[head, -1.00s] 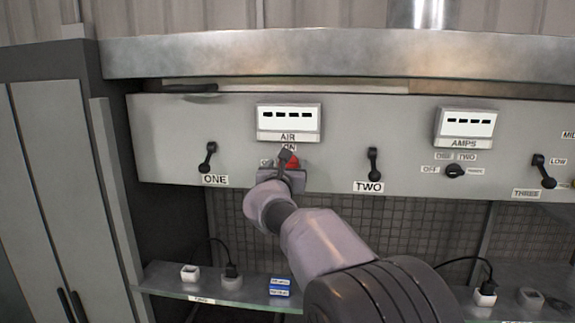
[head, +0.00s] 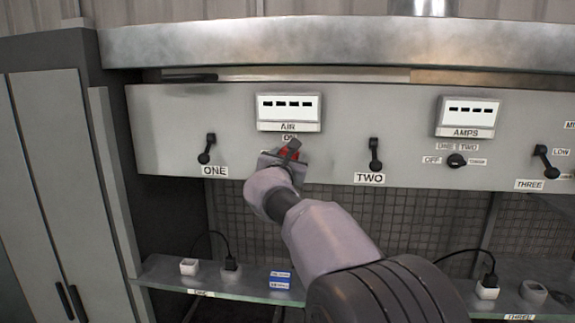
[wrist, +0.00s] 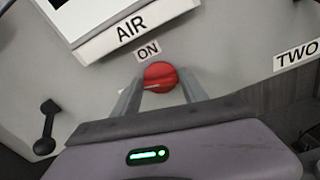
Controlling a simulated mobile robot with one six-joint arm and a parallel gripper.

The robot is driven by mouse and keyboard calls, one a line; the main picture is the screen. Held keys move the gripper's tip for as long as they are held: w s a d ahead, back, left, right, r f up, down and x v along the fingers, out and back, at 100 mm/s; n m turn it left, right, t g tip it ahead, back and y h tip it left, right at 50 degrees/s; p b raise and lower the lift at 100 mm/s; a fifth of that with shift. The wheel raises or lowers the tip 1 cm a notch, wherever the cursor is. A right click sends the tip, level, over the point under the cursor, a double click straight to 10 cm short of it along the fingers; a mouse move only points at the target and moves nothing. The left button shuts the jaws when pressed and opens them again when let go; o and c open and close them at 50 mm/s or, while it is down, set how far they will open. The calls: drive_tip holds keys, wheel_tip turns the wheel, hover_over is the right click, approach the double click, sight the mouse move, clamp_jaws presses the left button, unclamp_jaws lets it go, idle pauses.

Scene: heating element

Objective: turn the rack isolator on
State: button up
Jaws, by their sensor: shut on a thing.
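The rack isolator is a red round knob (wrist: 160,75) on the grey panel, below the AIR display. In the wrist view an ON label (wrist: 148,50) sits just above it, and a pale mark shows at its lower left. My gripper (wrist: 160,87) has one finger on each side of the knob and is shut on it. The knob's exact pointing is hard to tell.
Black levers ONE (head: 206,149) and TWO (head: 375,154) flank the knob. The AIR display (head: 288,108) is above and the AMPS display (head: 468,116) is to the right. A shelf (head: 170,273) with sockets and plugs runs below. A grey cabinet (head: 60,180) stands at left.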

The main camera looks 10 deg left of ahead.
drive_tip(key=shift+d+f+m+b, duration=0.1)
drive_tip(key=shift+f+m+b, duration=0.05)
drive_tip(key=shift+m+b, duration=3.1)
drive_tip(key=shift+d+f+m+b, duration=0.15)
drive_tip(key=shift+m+b, duration=1.8)
drive_tip(key=shift+m, duration=2.5)
drive_tip(key=o, duration=1.4)
